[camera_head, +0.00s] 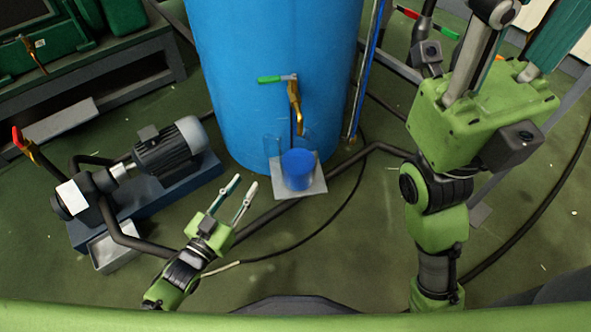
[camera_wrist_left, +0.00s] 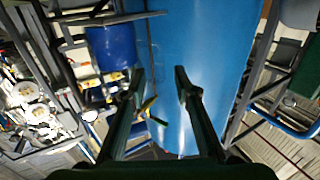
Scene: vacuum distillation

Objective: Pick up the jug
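The blue jug (camera_head: 298,170) stands upright on a small grey plate (camera_head: 315,188) at the foot of the big blue tank. Faint clear vessel shapes (camera_head: 272,146) show beside and behind it. My left gripper (camera_head: 244,182) is open and empty, to the left of the jug and apart from it.
The blue tank (camera_head: 270,60) fills the middle back, with a green-handled brass tap (camera_head: 295,95) above the jug. A pump with motor (camera_head: 170,145) stands at left. Dark pipes and a thin hose (camera_head: 330,215) run around the plate. Floor (camera_head: 345,250) in front is mostly clear.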

